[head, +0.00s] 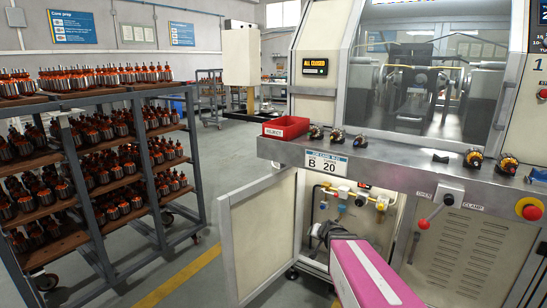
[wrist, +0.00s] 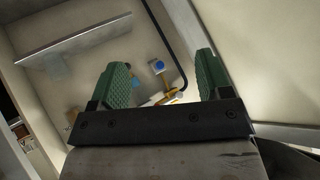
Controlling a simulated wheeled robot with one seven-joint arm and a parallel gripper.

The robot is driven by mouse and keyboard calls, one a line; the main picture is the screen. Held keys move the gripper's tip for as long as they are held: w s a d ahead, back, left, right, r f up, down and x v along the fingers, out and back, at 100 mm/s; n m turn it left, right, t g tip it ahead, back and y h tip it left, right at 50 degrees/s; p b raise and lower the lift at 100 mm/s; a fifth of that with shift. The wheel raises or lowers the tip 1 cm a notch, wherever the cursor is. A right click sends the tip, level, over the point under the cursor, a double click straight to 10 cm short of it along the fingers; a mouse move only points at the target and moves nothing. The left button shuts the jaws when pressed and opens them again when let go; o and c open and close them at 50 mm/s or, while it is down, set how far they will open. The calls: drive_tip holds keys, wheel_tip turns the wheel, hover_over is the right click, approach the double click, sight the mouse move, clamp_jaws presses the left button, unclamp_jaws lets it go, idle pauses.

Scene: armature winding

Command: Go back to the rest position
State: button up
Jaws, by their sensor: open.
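My gripper (wrist: 162,76) is open in the wrist view, its two green ridged fingers apart with nothing between them. In the head view my arm reaches from the bottom into the open cabinet under the machine, and the gripper end is a small dark shape there, its fingers hard to make out. Beyond the fingers are yellow pipe fittings (wrist: 168,98) and a blue knob (wrist: 158,65). The fittings also show in the head view (head: 381,206), inside the cabinet and above my arm. No contact with them is visible.
The cabinet door (head: 258,237) stands open left of my arm. Above is the machine counter (head: 400,165) with a red bin (head: 286,128) and several small wound parts. A lever with a red knob (head: 424,224) is at the right. A loaded rack (head: 92,150) stands left; floor between is clear.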

drive_tip(key=s+f+n+g+h, duration=0.1)
drive_tip(key=s+f+n+g, duration=0.1)
drive_tip(key=s+g, duration=0.7)
drive_tip(key=s+n, duration=0.1)
drive_tip(key=s, duration=0.7)
drive_tip(key=shift+a+n+h, duration=0.3)
drive_tip(key=shift+s, duration=0.1)
